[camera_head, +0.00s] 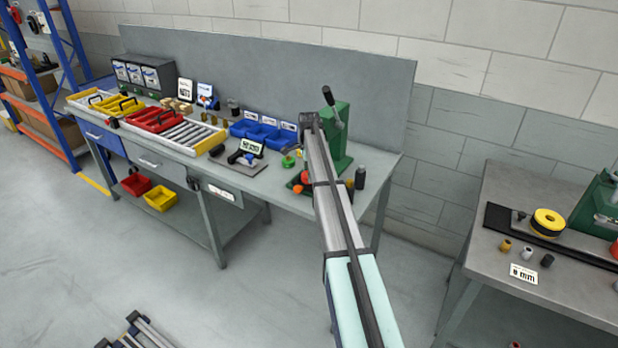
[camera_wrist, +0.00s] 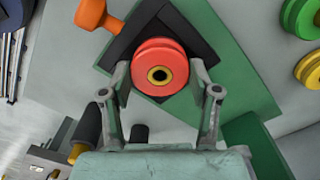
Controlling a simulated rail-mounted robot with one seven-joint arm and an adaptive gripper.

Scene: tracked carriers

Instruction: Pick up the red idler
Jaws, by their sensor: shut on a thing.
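The red idler (camera_wrist: 160,60) is a round flanged roller with a yellow bushing and dark bore at its centre. In the wrist view it sits between the two fingers of my gripper (camera_wrist: 160,80), which are shut on its sides. Behind it lie a dark square plate (camera_wrist: 126,42) and the green base (camera_wrist: 240,80) of a press. I cannot tell whether the idler touches the plate. In the head view the red idler (camera_head: 305,176) shows as a small red spot beside my arm, at the foot of the green press (camera_head: 338,140); my arm hides the gripper there.
An orange part (camera_wrist: 92,14) is just left of the idler. Green (camera_wrist: 300,16) and yellow (camera_wrist: 311,70) wheels lie to the right. Blue bins (camera_head: 262,132), a red tray (camera_head: 152,120) and a roller section (camera_head: 187,136) stand along the bench. A second bench (camera_head: 490,262) is at right.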

